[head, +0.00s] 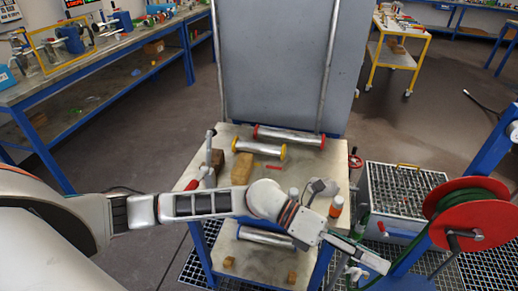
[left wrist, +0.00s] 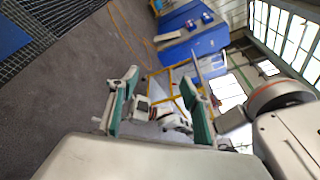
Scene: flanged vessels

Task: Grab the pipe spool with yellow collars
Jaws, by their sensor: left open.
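The pipe spool with yellow collars (head: 260,149) lies on the upper top of the blue-framed cart, a short grey pipe with a yellow collar at each end. My left arm reaches across the front of the cart top. My left gripper (head: 368,266) is beyond the cart's right front side, well away from the spool, open and empty. In the left wrist view its two green-lined fingers (left wrist: 160,78) stand apart, and the spool does not show there. My right gripper is not in view.
A red-collared spool (head: 290,136) lies just behind the yellow-collared one. A grey panel (head: 275,65) rises behind. A red hose reel (head: 468,219) stands at right.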

